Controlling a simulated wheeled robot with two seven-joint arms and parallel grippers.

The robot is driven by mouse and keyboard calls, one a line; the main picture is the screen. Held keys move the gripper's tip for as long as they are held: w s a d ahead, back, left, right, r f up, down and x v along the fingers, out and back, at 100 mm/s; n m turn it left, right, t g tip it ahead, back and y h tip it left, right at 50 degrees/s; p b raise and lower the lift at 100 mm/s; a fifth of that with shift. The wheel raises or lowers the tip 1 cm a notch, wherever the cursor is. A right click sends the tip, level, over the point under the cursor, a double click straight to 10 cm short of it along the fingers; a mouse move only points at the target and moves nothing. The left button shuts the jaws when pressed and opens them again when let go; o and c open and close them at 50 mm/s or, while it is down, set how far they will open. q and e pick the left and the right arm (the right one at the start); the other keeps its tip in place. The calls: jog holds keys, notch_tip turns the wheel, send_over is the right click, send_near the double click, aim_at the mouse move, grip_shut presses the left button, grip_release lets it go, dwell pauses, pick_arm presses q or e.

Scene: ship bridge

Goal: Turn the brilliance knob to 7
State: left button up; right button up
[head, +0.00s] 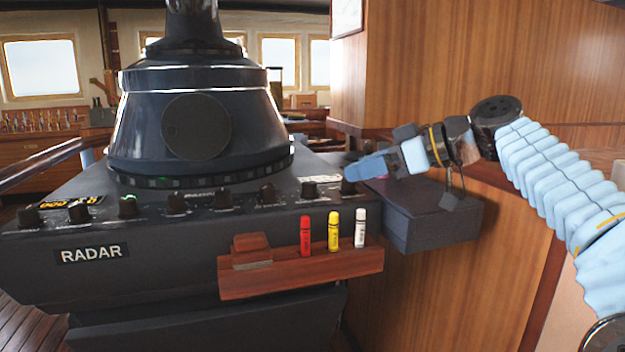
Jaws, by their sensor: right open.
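The radar console (150,270) has a row of small black knobs along its sloped front panel. The labels beside them are too small to read, so I cannot tell which is the brilliance knob. The rightmost knob (348,186) sits at the panel's right end. My right gripper (358,168) comes in from the right with its fingers pointing left, at this knob. It is open, and its fingertips overlap the knob's upper edge in the picture; I cannot tell whether they touch it. My left gripper is not in view.
A wooden holder (300,275) with a red marker (305,235), a yellow marker (333,231) and a white marker (359,228) is on the console front below the knobs. A dark box (430,222) lies under my right arm. A wood-panelled wall (430,60) stands behind.

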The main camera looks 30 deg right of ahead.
aim_at(311, 182)
jog(key=x, duration=1)
jog(key=shift+w+a+f+p, duration=0.15)
jog(key=shift+w+p, duration=0.1)
jog(key=shift+p, duration=0.1)
jog(key=shift+c, duration=0.5)
grip_shut()
